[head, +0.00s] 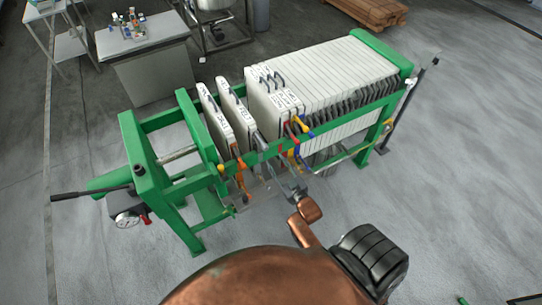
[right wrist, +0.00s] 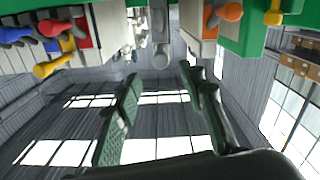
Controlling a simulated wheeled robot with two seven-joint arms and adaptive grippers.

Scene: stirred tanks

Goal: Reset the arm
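My right gripper (head: 292,190) is in front of the near side of a green filter press, close to its side rail (head: 257,157) and coloured valve handles. I cannot tell whether it touches the press. In the right wrist view its two dark fingers (right wrist: 160,78) stand apart with nothing between them, so it is open and empty. The copper-coloured links of my own arm fill the bottom middle of the head view. My left gripper is not in view.
The press holds a stack of white plates (head: 325,70); two plates (head: 215,117) stand apart to the left. An orange handle (head: 241,175) and blue handle (head: 304,127) stick out nearby. A table (head: 150,55) with small bottles stands behind.

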